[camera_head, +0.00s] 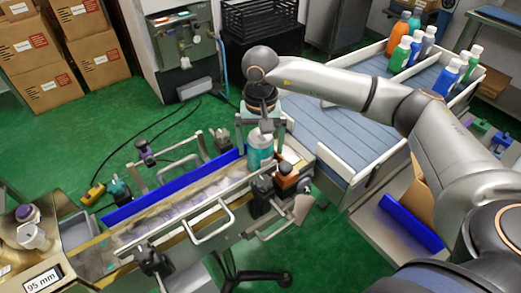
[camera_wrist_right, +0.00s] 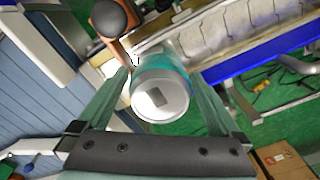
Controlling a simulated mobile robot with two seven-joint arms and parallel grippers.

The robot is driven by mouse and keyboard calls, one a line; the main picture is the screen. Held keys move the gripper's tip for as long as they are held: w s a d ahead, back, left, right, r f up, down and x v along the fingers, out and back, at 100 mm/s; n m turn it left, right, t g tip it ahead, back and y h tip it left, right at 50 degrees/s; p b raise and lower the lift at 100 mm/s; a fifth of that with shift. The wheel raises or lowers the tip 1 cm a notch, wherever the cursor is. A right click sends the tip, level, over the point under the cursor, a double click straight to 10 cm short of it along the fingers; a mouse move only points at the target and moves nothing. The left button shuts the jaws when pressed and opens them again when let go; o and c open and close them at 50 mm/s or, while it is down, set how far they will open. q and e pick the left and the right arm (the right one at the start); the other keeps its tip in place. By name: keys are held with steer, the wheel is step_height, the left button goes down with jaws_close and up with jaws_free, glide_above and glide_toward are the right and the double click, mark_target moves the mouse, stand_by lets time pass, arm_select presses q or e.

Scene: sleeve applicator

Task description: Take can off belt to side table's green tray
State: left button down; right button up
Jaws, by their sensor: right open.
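The can (camera_head: 260,148) is teal with a white top and stands upright on the conveyor belt (camera_head: 190,205), near its right end. In the right wrist view the can (camera_wrist_right: 160,97) shows its pale round top with a grey square mark. My right gripper (camera_head: 261,124) is above the can, pointing down. In the right wrist view its open fingers (camera_wrist_right: 158,82) lie on either side of the can; whether they touch it is not clear. I cannot make out a green tray for certain. My left gripper is not in view.
Blue guide rails (camera_head: 150,196) and metal handles (camera_head: 213,222) border the belt. An orange-topped block (camera_head: 286,176) stands close to the can's right. A blue slatted table (camera_head: 350,125) beyond holds several bottles (camera_head: 450,75) at its far right. Cardboard boxes stand at the far left.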

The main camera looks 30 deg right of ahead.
steer(key=shift+f, duration=0.2)
jaws_close()
stand_by(0.7)
